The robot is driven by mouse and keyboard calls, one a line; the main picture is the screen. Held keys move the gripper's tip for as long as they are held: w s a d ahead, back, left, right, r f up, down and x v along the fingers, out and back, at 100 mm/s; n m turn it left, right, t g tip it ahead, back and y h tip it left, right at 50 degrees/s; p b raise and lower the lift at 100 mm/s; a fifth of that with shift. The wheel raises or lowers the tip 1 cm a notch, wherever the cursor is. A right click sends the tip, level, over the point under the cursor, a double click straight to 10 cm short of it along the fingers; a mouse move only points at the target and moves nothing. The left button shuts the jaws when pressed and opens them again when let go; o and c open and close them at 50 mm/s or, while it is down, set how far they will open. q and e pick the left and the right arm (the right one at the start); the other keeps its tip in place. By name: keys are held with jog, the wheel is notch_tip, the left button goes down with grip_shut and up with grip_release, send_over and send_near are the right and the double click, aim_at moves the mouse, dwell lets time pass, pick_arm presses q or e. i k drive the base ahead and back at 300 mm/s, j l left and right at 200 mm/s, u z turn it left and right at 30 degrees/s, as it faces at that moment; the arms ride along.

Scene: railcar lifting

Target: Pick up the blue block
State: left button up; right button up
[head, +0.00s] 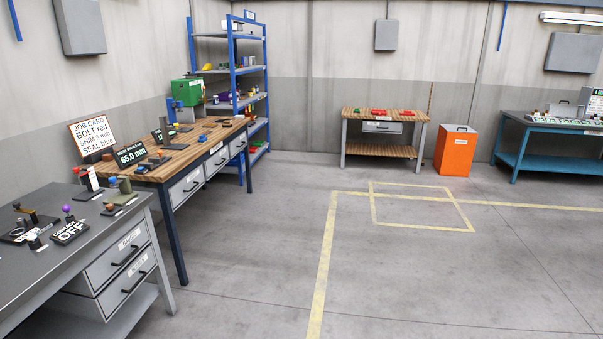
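No thing in the head view is clearly a blue block. A small blue thing (203,138) sits on the wooden-topped bench (190,157) at the left, too small to tell its shape. Another small blue piece (113,181) shows near the back right of the grey bench (85,250) in the near left. Neither of my grippers is in view.
A blue shelf rack (238,73) stands behind the wooden bench. A wooden table (385,116) with red items, an orange bin (456,150) and a teal bench (550,125) line the back. The floor with yellow lines (325,255) is clear.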

aim_at(202, 141)
jog(key=i, duration=2.1)
jog(key=i+j+u, duration=0.15)
jog(key=i+u, duration=0.2)
jog(key=i, duration=0.3)
jog(key=i+u, duration=0.35)
jog(key=i, duration=0.3)
jog(key=i+l+u, duration=0.35)
jog(key=i, duration=1.8)
jog(key=z, duration=0.05)
